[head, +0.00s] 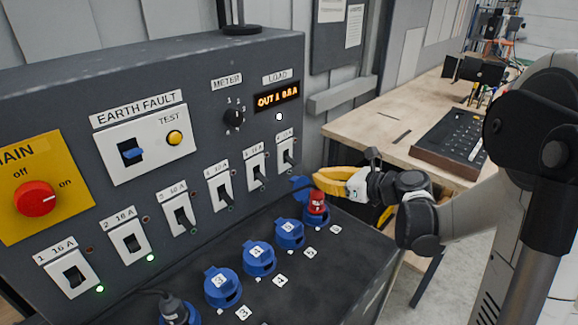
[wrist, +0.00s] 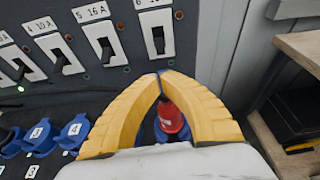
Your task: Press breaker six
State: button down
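Breaker six (head: 286,152) is the rightmost white switch plate with a black lever on the dark panel. In the wrist view, breaker six (wrist: 157,36) is at the top, just beyond my fingertips, and its lever appears to hang downward. My gripper (head: 318,181) has yellow fingers and is below and right of breaker six in the head view. In the wrist view, the tips of my gripper (wrist: 161,74) meet in an arch, with nothing pinched between them. They appear apart from the breaker.
A red plug (head: 317,201) stands in the end blue socket near my gripper; it shows behind my finger arch in the wrist view (wrist: 170,116). Several blue sockets (head: 258,258) line the ledge. Breaker five (head: 256,164) is close left. A wooden workbench (head: 385,115) stands right.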

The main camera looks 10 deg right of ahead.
aim_at(291, 161)
jog(key=shift+w+d, duration=0.1)
jog(key=shift+d, duration=0.05)
jog(key=b+x, duration=0.3)
jog(key=x, duration=0.7)
dwell(0.5)
